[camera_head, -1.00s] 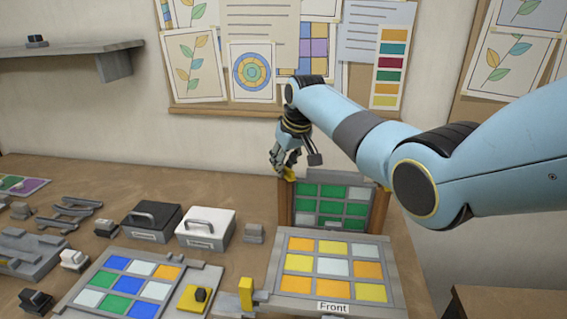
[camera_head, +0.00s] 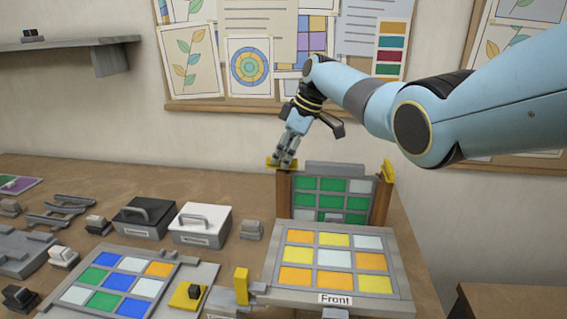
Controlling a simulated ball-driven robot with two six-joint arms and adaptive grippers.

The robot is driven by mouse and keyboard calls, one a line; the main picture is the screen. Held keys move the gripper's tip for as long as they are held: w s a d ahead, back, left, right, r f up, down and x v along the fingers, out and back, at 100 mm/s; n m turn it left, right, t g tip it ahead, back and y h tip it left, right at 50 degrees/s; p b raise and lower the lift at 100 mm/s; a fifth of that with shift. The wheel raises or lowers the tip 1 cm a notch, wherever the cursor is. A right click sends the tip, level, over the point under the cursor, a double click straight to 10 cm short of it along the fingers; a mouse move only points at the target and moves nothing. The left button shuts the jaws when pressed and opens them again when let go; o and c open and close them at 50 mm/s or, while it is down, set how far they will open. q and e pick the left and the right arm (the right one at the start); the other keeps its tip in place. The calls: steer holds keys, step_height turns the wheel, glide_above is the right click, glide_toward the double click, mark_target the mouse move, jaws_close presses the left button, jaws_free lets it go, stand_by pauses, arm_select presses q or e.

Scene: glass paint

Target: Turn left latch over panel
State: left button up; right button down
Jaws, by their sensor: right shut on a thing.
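The upright panel (camera_head: 331,201) with green and white panes stands in a frame with wooden side posts. The left latch (camera_head: 275,165) is a yellow piece on top of the left post. My right gripper (camera_head: 284,163) is shut on the left latch from above, its fingers partly hiding it. A right latch (camera_head: 388,170), also yellow, sits on the right post. Whether the left latch overlaps the panel's edge cannot be told. My left gripper does not show.
A flat panel (camera_head: 333,257) labelled Front lies before the upright one. A yellow upright block (camera_head: 241,286) stands at its left corner. A white box (camera_head: 202,223) and a black box (camera_head: 147,217) stand to the left. A tile panel (camera_head: 124,284) lies at the front left.

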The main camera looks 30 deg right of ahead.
steer(key=shift+w+d+r+n+b, duration=0.1)
steer(key=shift+r+n+b, duration=0.05)
steer(key=shift+n+b, duration=0.2)
stand_by(0.3)
steer(key=c, duration=1.5)
jaws_free()
steer(key=shift+o, duration=0.7)
steer(key=shift+d, duration=0.15)
steer(key=shift+r, duration=0.35)
steer(key=v, duration=1.1)
steer(key=shift+d, duration=0.25)
steer(key=shift+w, duration=0.1)
